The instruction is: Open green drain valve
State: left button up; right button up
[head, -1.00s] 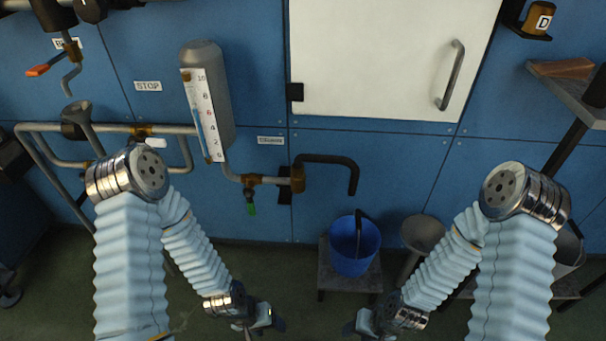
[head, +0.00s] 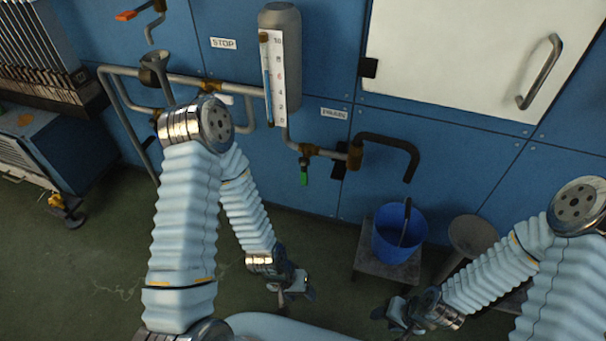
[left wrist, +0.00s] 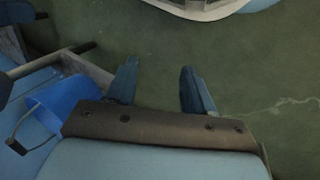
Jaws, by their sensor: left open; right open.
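The green drain valve handle (head: 304,176) hangs straight down from a brass fitting (head: 308,151) on the pipe, under the grey tank with the level gauge (head: 274,80). A dark outlet pipe (head: 389,142) runs right from it and bends down above the blue bucket (head: 396,237). My left gripper (head: 295,298) is open and empty, well below the valve and left of the bucket. In the left wrist view its two fingers (left wrist: 158,85) are apart over the bare floor. My right gripper (head: 385,314) is open and empty, low and in front of the bucket's stand.
The bucket sits on a small grey stand (head: 372,264); it also shows in the left wrist view (left wrist: 62,100). A grey funnel-shaped stand (head: 472,235) is to its right. A red-handled valve (head: 126,15) and a funnel (head: 156,62) are at upper left. The floor at left is mostly clear.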

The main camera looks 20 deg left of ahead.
pick_arm(q)
jog(key=shift+m+t, duration=0.3)
jog(key=shift+t, duration=0.4)
jog(key=w+a+r, duration=0.2)
jog(key=w, duration=0.2)
jog(key=w+a+r, duration=0.2)
jog(key=w+a, duration=0.1)
jog(key=w, duration=0.1)
jog(key=w+a+r+p, duration=0.1)
jog(key=w+a+r, duration=0.1)
jog(key=w, duration=0.2)
jog(key=shift+w+a+r, duration=0.35)
grip_shut()
jog(key=w+a+r+m+t, duration=0.1)
jog(key=w+a+r, duration=0.3)
jog(key=r, duration=0.5)
jog(key=w+a+r+m+t+h, duration=0.1)
jog(key=w+a+r, duration=0.4)
jog(key=a+r, duration=0.3)
jog(key=shift+w+r+h+p, duration=0.3)
jog(key=shift+r+p, duration=0.1)
